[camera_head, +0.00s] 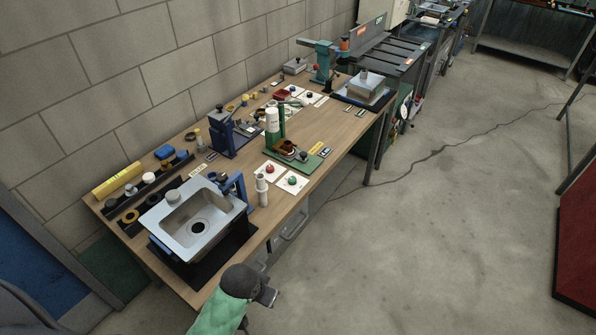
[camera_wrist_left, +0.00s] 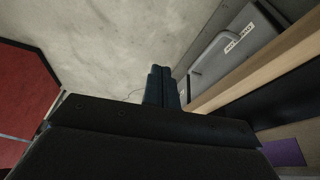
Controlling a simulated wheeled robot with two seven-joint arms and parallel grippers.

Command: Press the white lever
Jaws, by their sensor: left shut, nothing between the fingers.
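No part is clearly identifiable as the white lever. A white upright cylinder (camera_head: 271,119) sits on the green stand (camera_head: 281,143) in mid-bench, and a pale upright post (camera_head: 262,190) stands right of the sink; I cannot tell whether either is the lever. My left gripper (camera_head: 268,297) is in front of the bench's near edge, low in the head view, well away from both. In the left wrist view its dark fingers (camera_wrist_left: 163,84) are together and empty. My right gripper is not in view.
The wooden bench (camera_head: 335,140) runs along the block wall. A metal sink (camera_head: 190,222) is at its near end, with a blue device (camera_head: 232,136) behind. A drawer front with a handle (camera_wrist_left: 210,55) is beside my left gripper. The concrete floor (camera_head: 430,240) to the right is clear.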

